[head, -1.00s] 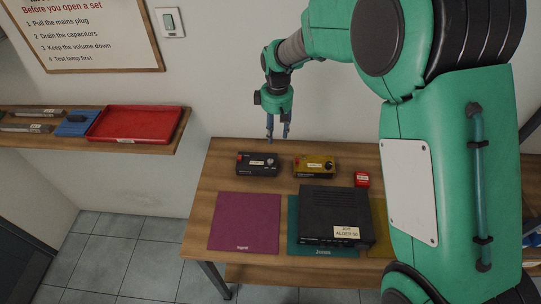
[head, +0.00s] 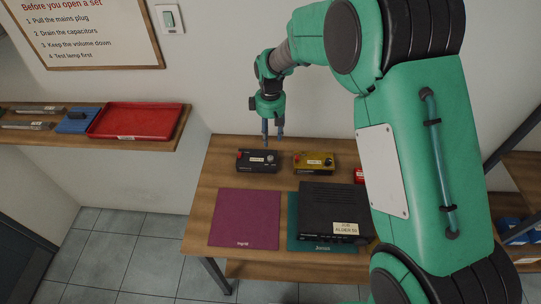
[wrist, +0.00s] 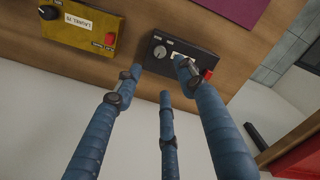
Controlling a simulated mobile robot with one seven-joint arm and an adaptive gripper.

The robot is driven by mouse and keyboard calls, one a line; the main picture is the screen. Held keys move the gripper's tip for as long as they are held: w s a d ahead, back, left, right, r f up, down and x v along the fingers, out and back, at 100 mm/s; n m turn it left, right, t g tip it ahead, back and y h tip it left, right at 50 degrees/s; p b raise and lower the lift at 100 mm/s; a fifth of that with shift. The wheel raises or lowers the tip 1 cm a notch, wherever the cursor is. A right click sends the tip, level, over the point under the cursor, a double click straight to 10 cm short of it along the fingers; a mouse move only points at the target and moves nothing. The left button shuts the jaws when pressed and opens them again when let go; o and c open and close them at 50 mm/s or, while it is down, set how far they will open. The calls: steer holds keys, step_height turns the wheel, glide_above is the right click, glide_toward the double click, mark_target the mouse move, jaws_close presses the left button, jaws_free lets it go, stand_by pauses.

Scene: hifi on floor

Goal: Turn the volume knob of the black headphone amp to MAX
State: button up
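The black headphone amp (head: 257,167) sits at the back left of the table, with a pale label on its top. It also shows in the wrist view (wrist: 184,45). Its round grey knob (wrist: 159,51) is at one end and a red part (wrist: 208,74) at the other. The knob's setting is too small to read. My gripper (head: 272,147) is above and just behind the amp in the head view, pointing down. In the wrist view its three blue fingers (wrist: 160,78) are spread and empty, with tips near the knob end. I see no clear contact.
A yellow amp-like box (head: 314,168) stands just right of the black amp. A large black unit (head: 330,205) sits in front on a teal mat (head: 293,225). A purple mat (head: 245,218) is bare. A wall (head: 215,95) rises close behind the table.

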mark_target(271, 158)
step_height(271, 158, down, 12)
stand_by(0.6)
jaws_close()
